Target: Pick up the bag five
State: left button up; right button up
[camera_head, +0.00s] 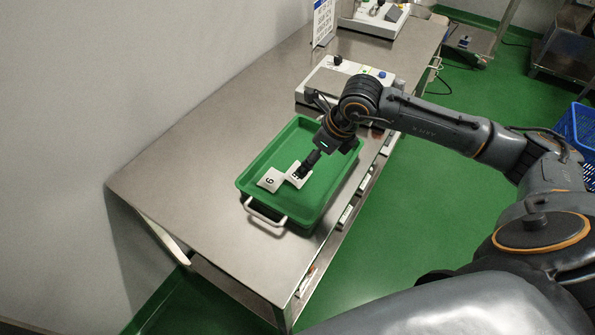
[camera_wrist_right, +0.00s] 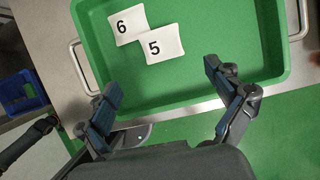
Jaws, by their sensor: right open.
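The bag five (camera_wrist_right: 165,46) is a white square packet with a black "5", lying flat in the green tray (camera_wrist_right: 230,35). In the head view the bag five (camera_head: 296,181) is partly hidden by my right gripper (camera_head: 304,172), and its number cannot be read there. My right gripper, also in the right wrist view (camera_wrist_right: 163,78), is open and empty. Its fingers are spread on either side of the bag's line, apart from it in the wrist picture. My left gripper is not in view.
The bag marked "6" (camera_wrist_right: 125,26) touches or overlaps bag five; it also shows in the head view (camera_head: 270,181). The tray has raised walls and white handles (camera_head: 264,212). It sits on a steel table (camera_head: 200,160) near its right edge. A sealing machine (camera_head: 322,80) stands behind.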

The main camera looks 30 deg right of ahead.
aim_at(306, 179)
jog(key=x, duration=0.3)
jog(key=shift+w+f, duration=0.1)
jog(key=shift+f, duration=0.1)
jog(key=shift+w+a+f+p, duration=0.15)
jog(key=shift+w+f+p, duration=0.1)
jog(key=shift+f+p, duration=0.2)
jog(key=x, duration=0.1)
jog(key=p+x, duration=0.1)
jog(key=x, duration=0.1)
jog(key=shift+w+f, duration=0.15)
jog(key=shift+w, duration=0.25)
jog(key=shift+w+a+f, duration=0.1)
jog(key=shift+w+f, duration=0.05)
jog(key=shift+f, duration=0.25)
jog(key=shift+c, duration=0.3)
jog(key=c, duration=0.7)
jog(key=shift+c, duration=0.2)
